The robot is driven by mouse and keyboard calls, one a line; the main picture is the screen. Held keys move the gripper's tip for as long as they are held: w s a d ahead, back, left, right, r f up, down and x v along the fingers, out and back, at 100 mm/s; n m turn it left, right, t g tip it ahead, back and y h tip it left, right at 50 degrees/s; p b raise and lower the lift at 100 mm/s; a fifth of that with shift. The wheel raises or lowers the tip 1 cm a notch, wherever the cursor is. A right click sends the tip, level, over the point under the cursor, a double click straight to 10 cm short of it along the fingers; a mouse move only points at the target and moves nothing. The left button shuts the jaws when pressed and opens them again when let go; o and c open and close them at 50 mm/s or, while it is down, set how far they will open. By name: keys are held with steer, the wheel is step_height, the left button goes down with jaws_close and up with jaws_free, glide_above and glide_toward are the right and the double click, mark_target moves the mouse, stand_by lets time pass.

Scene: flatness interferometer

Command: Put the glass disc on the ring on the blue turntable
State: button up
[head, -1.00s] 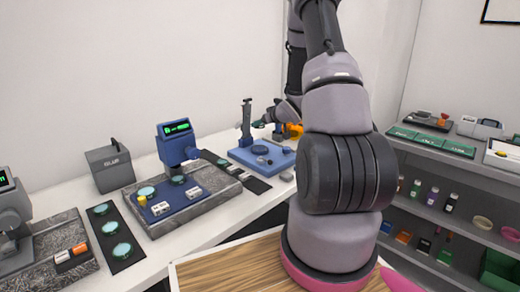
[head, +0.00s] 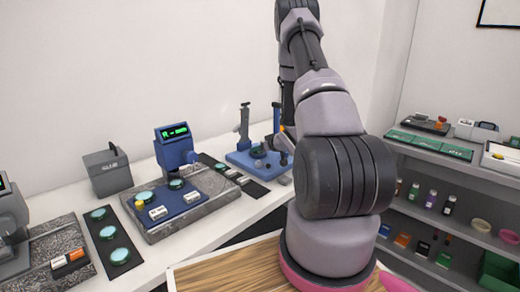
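The blue base (head: 240,158) stands at the back of the white bench, with an upright blue post on it. A round dark piece (head: 258,152) sits on this base; I cannot tell whether it is the ring, the glass disc or both. My gripper (head: 272,143) is small and partly hidden behind my arm, just above and right of that piece. Its fingers are too unclear to show whether they are open or hold anything. Other pale green glass discs lie on the dark strip (head: 109,269) at left and on the blue-topped instrument (head: 185,208).
A blue gauge head with a green display (head: 174,133) stands over the instrument on a granite slab. A dark strip (head: 252,188) lies before the blue base. Shelves (head: 450,165) with small goods stand at right.

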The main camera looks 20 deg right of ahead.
steer(key=shift+f, duration=0.2)
steer(key=o, duration=1.4)
steer(key=shift+s+f, duration=0.15)
steer(key=shift+r, duration=0.35)
steer(key=v, duration=1.2)
steer(key=s+a+r+m+g+h, duration=0.1)
steer(key=s+a+r+m+h, duration=0.1)
steer(key=r, duration=0.9)
steer(key=s+a+r+m+g+h, duration=0.1)
steer(key=s+a+r+m+h, duration=0.1)
steer(key=r, duration=0.9)
steer(key=s+a+r+m+g+y, duration=0.1)
steer(key=s+a+r, duration=0.3)
steer(key=s+a, duration=0.4)
steer(key=s+a+r+m+g+y, duration=0.1)
steer(key=s+a+r, duration=0.4)
steer(key=s, duration=0.9)
steer(key=a+g+y, duration=0.1)
steer(key=a+y, duration=0.1)
steer(key=a, duration=0.1)
steer(key=shift+r, duration=0.3)
steer(key=shift+w, duration=0.1)
